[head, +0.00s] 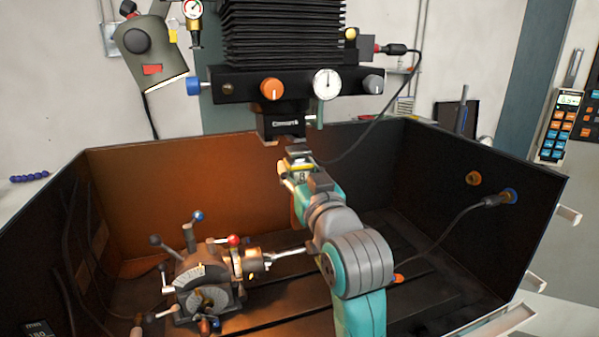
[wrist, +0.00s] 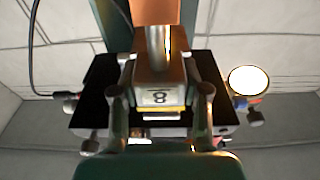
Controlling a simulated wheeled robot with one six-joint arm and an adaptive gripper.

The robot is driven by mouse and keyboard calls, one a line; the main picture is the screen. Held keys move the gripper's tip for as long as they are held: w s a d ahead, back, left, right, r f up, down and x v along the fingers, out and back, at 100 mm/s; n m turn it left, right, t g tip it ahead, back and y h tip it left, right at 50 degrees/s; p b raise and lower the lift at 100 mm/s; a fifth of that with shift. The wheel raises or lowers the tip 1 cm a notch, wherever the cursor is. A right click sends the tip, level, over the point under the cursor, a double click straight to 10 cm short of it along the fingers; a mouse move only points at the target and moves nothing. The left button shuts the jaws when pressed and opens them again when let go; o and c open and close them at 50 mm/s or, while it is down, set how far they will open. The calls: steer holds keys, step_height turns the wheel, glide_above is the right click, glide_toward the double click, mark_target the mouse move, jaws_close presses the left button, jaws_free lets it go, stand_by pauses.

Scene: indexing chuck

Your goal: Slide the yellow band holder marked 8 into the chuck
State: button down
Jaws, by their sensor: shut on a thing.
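The holder marked 8 (wrist: 157,98) is a pale metal block with a yellow band (wrist: 160,115), held between the fingers of my gripper (wrist: 160,105). A metal shaft and a copper-coloured piece show above the number in the wrist view. In the head view my gripper (head: 302,172) points up, with the holder's yellow band (head: 302,167) between its fingers.
A dividing head with several levers (head: 205,285) stands at lower left. The black crossbar (head: 235,84) with knobs and a dial (head: 327,83) is above the gripper. Dark tray walls (head: 480,205) surround the workspace. A lamp (head: 150,55) hangs at upper left.

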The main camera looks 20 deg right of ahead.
steer(key=shift+w+r, duration=0.15)
steer(key=shift+w, duration=1.75)
steer(key=w, duration=0.8)
steer(key=shift+w, duration=0.3)
stand_by(4.3)
steer(key=shift+c, duration=2.4)
jaws_free()
